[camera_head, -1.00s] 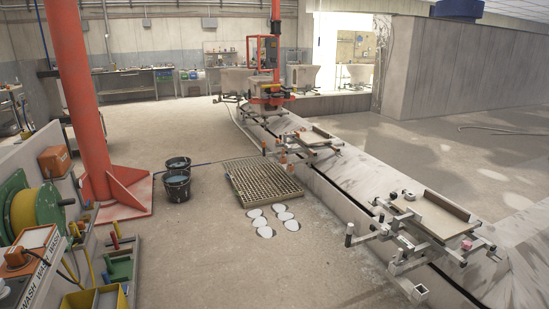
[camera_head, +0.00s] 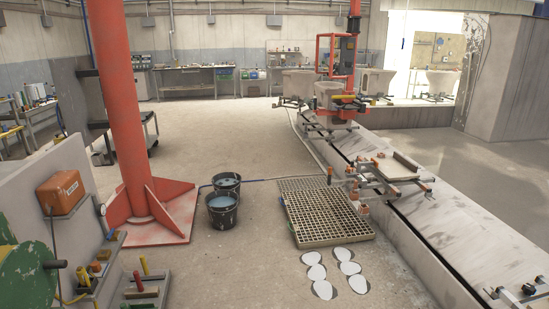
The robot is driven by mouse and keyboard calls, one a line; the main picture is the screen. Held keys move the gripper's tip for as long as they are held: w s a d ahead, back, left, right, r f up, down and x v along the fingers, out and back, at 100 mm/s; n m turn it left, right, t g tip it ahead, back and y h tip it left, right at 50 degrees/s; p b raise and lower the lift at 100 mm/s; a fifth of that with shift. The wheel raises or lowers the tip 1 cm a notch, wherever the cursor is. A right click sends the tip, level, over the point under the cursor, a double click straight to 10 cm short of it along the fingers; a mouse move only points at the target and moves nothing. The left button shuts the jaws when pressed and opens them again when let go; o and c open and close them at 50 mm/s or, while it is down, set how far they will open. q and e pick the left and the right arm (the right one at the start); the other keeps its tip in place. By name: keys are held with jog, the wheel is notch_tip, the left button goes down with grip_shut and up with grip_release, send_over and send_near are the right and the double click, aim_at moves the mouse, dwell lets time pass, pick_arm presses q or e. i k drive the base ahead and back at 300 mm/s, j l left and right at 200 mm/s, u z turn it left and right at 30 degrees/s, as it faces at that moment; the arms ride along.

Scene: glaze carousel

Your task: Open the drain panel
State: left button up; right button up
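The drain panel is most likely the square grid-like grating (camera_head: 322,212) lying flat on the concrete floor, right of the middle of the head view. Its lattice surface looks whole, with a light frame around it. I cannot tell any handle or hinge on it. Neither of my grippers shows in the head view.
Two dark buckets (camera_head: 222,212) stand left of the grating, with a hose by them. Several white discs (camera_head: 338,272) lie in front of it. A red column (camera_head: 122,100) stands at left. The carousel track (camera_head: 420,205) runs along the right.

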aim_at(297, 229)
jog(key=i+u, duration=0.15)
jog(key=i, duration=0.8)
jog(key=i+l+u, duration=0.1)
jog(key=i, duration=0.85)
